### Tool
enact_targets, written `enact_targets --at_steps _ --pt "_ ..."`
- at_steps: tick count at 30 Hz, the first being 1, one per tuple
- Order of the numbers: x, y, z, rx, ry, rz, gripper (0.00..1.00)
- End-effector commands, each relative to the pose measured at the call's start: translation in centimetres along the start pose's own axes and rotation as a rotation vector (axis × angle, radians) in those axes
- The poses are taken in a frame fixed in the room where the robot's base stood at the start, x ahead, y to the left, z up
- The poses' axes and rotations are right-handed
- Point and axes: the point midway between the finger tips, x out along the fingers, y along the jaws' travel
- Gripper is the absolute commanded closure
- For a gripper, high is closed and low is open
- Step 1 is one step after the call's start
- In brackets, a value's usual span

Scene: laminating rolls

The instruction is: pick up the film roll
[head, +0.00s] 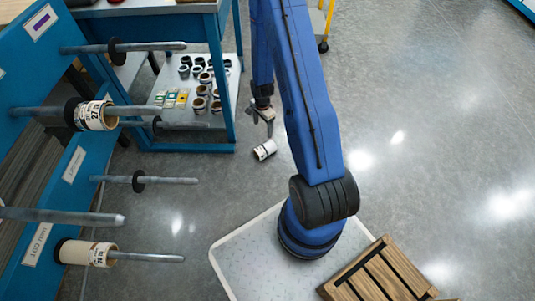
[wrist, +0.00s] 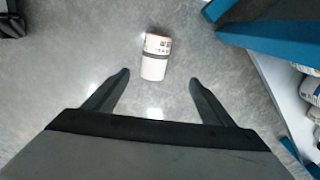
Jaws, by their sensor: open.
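A white film roll with a dark band (head: 265,150) lies on its side on the grey floor, just right of the blue table's leg. In the wrist view the film roll (wrist: 155,58) shows dark print near its top end and lies beyond the fingertips, between their lines. My gripper (head: 264,120) hangs above the roll, pointing down. In the wrist view my gripper (wrist: 160,78) has its two dark fingers spread wide with nothing between them.
A blue rack (head: 165,37) at left has pegs, some holding rolls (head: 92,115). A blue table (head: 185,146) with several small rolls on its lower shelf stands close to the floor roll. A wooden crate (head: 375,275) is at lower right. Floor to the right is clear.

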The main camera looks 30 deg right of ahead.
Motion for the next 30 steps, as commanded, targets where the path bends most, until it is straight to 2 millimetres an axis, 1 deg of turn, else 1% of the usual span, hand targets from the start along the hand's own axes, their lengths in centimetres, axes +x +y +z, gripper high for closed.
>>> enact_targets --at_steps 1,8,11,30 --pt "0.9 0.2 -0.1 0.012 -0.002 0.006 0.23" --pt "2.7 0.5 -0.2 0.035 -0.003 0.010 0.23" --pt "3.9 0.5 -0.2 0.035 -0.004 0.011 0.23" --pt "12.7 0.6 -0.1 0.034 -0.004 0.011 0.23"
